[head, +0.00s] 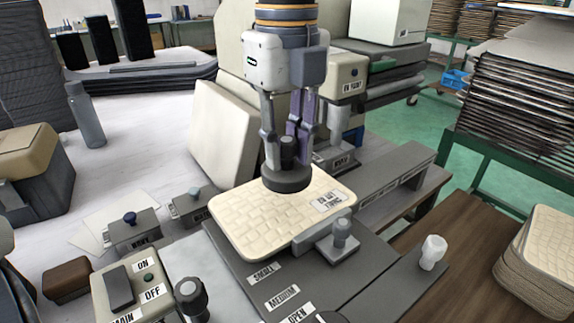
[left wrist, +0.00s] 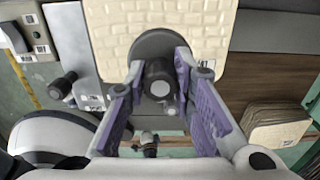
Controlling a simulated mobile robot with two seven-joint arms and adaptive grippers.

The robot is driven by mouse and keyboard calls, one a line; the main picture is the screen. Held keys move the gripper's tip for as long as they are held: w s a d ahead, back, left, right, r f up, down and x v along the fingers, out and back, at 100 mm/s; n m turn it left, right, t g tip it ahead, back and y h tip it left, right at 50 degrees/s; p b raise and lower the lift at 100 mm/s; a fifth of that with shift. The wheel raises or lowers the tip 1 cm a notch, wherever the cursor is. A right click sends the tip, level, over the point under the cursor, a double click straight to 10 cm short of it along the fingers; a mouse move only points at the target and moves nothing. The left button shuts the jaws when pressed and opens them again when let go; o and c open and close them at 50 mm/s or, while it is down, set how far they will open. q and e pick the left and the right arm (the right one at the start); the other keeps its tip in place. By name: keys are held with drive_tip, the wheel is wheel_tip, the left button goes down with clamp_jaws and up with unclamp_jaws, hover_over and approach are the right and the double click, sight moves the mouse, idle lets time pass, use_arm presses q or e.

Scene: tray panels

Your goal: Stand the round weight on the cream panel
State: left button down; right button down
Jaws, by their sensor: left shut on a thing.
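The round weight (head: 287,181) is a dark grey disc with a black knob on top. In the head view it is upright over the back part of the cream panel (head: 262,232); I cannot tell whether its base touches the panel. The panel has a woven pattern and a white label and lies flat on a grey fixture. My left gripper (head: 288,150) points down, shut on the weight's knob. In the left wrist view the weight (left wrist: 158,88) is between the purple finger pads, over the panel's edge (left wrist: 110,40). My right gripper does not show.
A grey clamp with a knob (head: 340,238) stands at the panel's front right edge. A control box with ON and OFF labels (head: 140,285) is at the front left. A stack of cream panels (head: 545,255) lies at the right. A brown wooden surface (head: 455,235) is mostly clear.

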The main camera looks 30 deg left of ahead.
sight(287, 168)
use_arm(q)
drive_tip(key=shift+w+a+f, duration=0.1)
drive_tip(key=shift+w+f, duration=0.1)
drive_tip(key=shift+w+a+f, duration=0.1)
drive_tip(key=shift+w+f, duration=0.1)
drive_tip(key=shift+f, duration=0.8)
drive_tip(key=shift+w+a+f, duration=0.1)
drive_tip(key=shift+w+f, duration=0.05)
drive_tip(key=shift+f, duration=0.8)
drive_tip(key=shift+f, duration=0.1)
drive_tip(key=c, duration=1.4)
unclamp_jaws()
drive_tip(key=shift+f, duration=0.1)
drive_tip(key=shift+o, duration=0.2)
wheel_tip(287, 168, up, 12)
drive_tip(key=shift+r, duration=0.2)
